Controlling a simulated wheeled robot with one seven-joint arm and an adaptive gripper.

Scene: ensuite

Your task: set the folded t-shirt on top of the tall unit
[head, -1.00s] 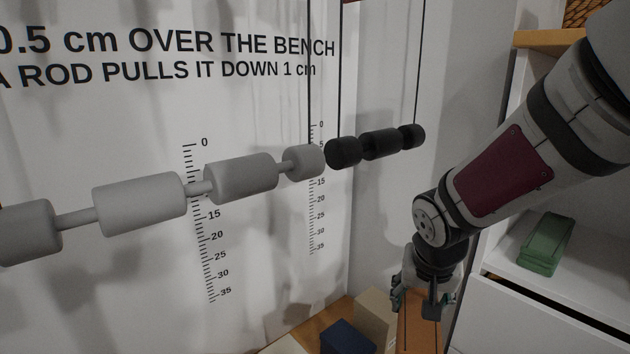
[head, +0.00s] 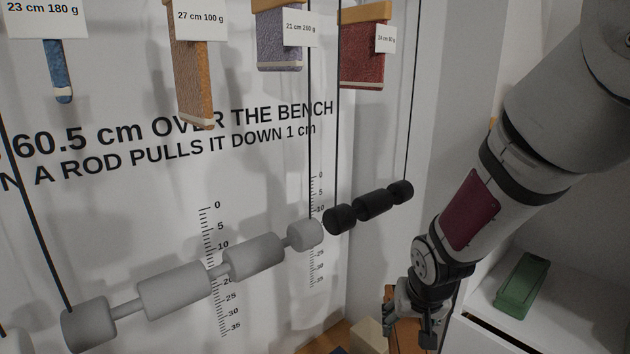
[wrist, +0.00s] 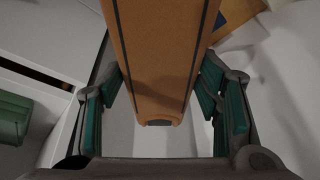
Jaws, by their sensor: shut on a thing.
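My gripper (head: 409,324) is low at the right of the head view, pointing down.
A green box-like object (head: 522,285) lies on the white shelf. Grey rollers (head: 253,257) and black rollers (head: 371,206) hang on cords before the lettered wall. Several tagged textiles (head: 361,55) hang above. A beige block (head: 369,335) is beside my gripper.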

